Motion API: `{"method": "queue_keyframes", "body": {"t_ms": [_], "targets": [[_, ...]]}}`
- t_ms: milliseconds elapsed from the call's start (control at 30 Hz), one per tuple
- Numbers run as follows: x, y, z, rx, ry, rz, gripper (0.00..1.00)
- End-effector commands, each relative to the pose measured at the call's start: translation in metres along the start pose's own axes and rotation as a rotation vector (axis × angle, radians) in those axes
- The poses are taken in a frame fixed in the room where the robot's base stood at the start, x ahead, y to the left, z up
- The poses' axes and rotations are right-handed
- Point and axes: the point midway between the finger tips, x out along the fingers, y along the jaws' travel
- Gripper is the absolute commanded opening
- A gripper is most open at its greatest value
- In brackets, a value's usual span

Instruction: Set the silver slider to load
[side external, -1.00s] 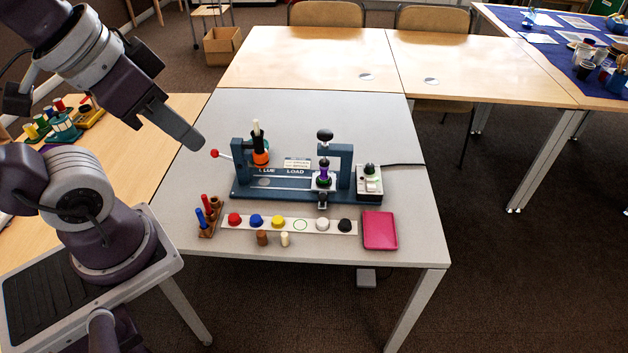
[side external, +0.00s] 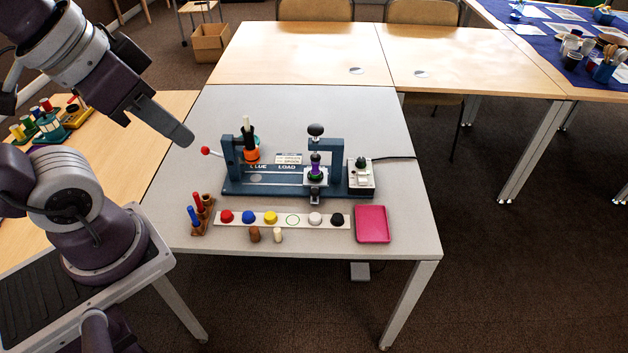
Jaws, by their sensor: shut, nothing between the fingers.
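A dark blue fixture (side external: 238,187) stands on the grey table with a rail along it. Its face carries the words GLUE at left and LOAD in the middle. The silver slider (side external: 315,182) sits toward the right end of the rail, right of the LOAD word and below a black-knobbed press (side external: 316,130). A purple and green piece (side external: 315,165) stands upright on the slider. My gripper (side external: 188,140) is shut and empty, above the table's left part, apart from the fixture and left of it.
A red-knobbed lever (side external: 206,150) sticks out at the fixture's left, near my gripper. An orange and teal bottle-like piece (side external: 251,150) stands at the left post. A switch box (side external: 360,177) adjoins the right end. In front are a strip of coloured caps (side external: 257,219) and a pink tray (side external: 372,224).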

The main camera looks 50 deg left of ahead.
Motion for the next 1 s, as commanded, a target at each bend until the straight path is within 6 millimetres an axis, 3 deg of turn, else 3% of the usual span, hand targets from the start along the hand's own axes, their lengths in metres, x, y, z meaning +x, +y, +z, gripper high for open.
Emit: {"method": "queue_keyframes", "body": {"t_ms": [367, 467, 567, 667, 767, 800, 867, 900, 1000], "targets": [[0.000, 0.000, 0.000, 0.000, 0.000, 0.000, 0.02], [0.002, -0.001, -0.008, 0.000, -0.013, -0.002, 0.22], [0.016, -0.003, -0.041, 0.000, -0.068, -0.008, 0.41], [0.053, -0.009, -0.091, 0.001, -0.147, -0.014, 0.43], [0.109, -0.018, -0.131, 0.002, -0.224, -0.017, 0.43], [0.136, -0.022, -0.143, 0.002, -0.255, -0.017, 0.43], [0.181, -0.029, -0.156, 0.003, -0.301, -0.017, 0.43], [0.213, -0.033, -0.160, 0.002, -0.332, -0.016, 0.43], [0.289, -0.043, -0.158, 0.001, -0.402, -0.011, 0.43]]}}
